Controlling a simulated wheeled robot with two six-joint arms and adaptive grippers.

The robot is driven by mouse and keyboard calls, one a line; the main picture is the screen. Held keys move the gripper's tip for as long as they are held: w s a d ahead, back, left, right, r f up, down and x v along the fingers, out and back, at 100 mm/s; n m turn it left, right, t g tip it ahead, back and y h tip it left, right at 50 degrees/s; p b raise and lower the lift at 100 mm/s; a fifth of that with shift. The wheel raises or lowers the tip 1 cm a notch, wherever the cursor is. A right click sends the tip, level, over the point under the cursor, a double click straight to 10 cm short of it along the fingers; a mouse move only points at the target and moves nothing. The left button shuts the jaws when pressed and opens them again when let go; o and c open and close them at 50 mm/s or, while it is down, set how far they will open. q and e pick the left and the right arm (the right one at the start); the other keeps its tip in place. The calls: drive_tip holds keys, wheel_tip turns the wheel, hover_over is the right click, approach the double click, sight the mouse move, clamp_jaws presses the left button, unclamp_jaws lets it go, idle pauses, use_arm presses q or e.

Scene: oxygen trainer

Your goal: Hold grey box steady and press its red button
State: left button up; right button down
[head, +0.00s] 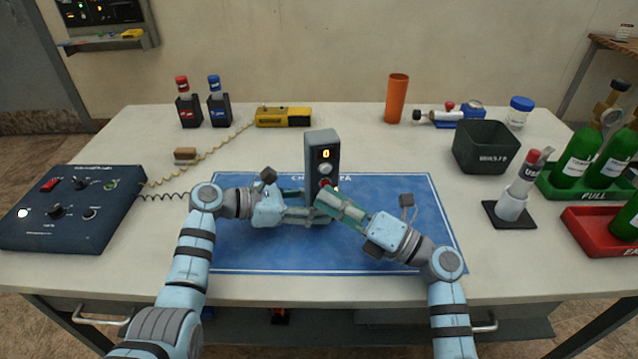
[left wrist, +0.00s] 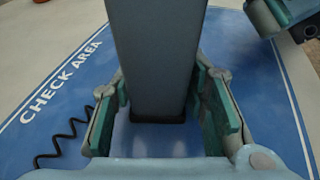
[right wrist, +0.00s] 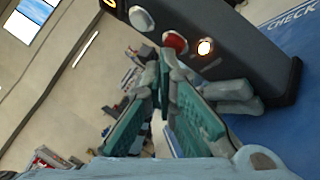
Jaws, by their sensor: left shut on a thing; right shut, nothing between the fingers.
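The grey box (head: 321,150) stands upright on the blue check-area mat (head: 290,256). Its front has a display reading 0, a pale knob and the red button (right wrist: 175,42), beside which a small lamp glows. My left gripper (head: 305,214) is shut on the lower part of the box from the left; the box (left wrist: 156,60) stands between its pads in the left wrist view. My right gripper (head: 324,197) is shut and empty, its tips at the box's front just by the red button. In the right wrist view the tips (right wrist: 170,68) overlap the button's lower edge; contact is unclear.
A dark blue console (head: 70,215) with a coiled cable is at left. A yellow device (head: 283,117), an orange cup (head: 396,98) and a dark bin (head: 487,147) stand behind. Green bottles in trays are at right. The mat's front strip is clear.

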drive_tip(key=shift+w, duration=0.1)
idle(0.3)
drive_tip(key=shift+s+d, duration=0.15)
drive_tip(key=shift+s, duration=0.5)
drive_tip(key=s+d, duration=0.1)
drive_tip(key=s, duration=0.4)
drive_tip(key=shift+s+d, duration=0.3)
drive_tip(key=shift+s, duration=0.1)
use_arm(q)
drive_tip(key=o, duration=0.9)
drive_tip(key=shift+o, duration=0.2)
